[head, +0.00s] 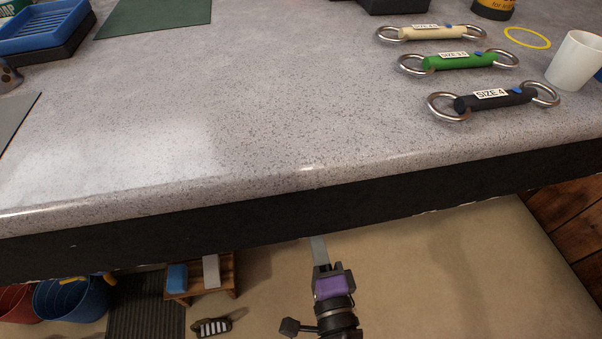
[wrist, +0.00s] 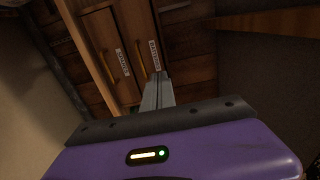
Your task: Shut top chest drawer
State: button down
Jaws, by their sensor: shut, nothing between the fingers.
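In the wrist view a wooden chest shows tilted. It has two drawer fronts side by side in the picture, a left one (wrist: 88,28) and a right one (wrist: 137,22), each with a curved handle and a small white label. In the head view my gripper (head: 318,246) is below the worktop's front edge, and the chest is not in view.
A speckled grey worktop (head: 250,120) with a dark front edge fills the head view. Three bits, cream (head: 432,33), green (head: 460,62) and black (head: 495,98), and a white cup (head: 574,60) lie at right. Below are a small wooden bench (head: 225,275), a blue bucket (head: 70,300) and open floor.

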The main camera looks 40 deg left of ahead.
jog(key=shift+x, duration=6.75)
jog(key=shift+w, duration=0.1)
jog(key=shift+x, duration=1.25)
jog(key=shift+r, duration=0.15)
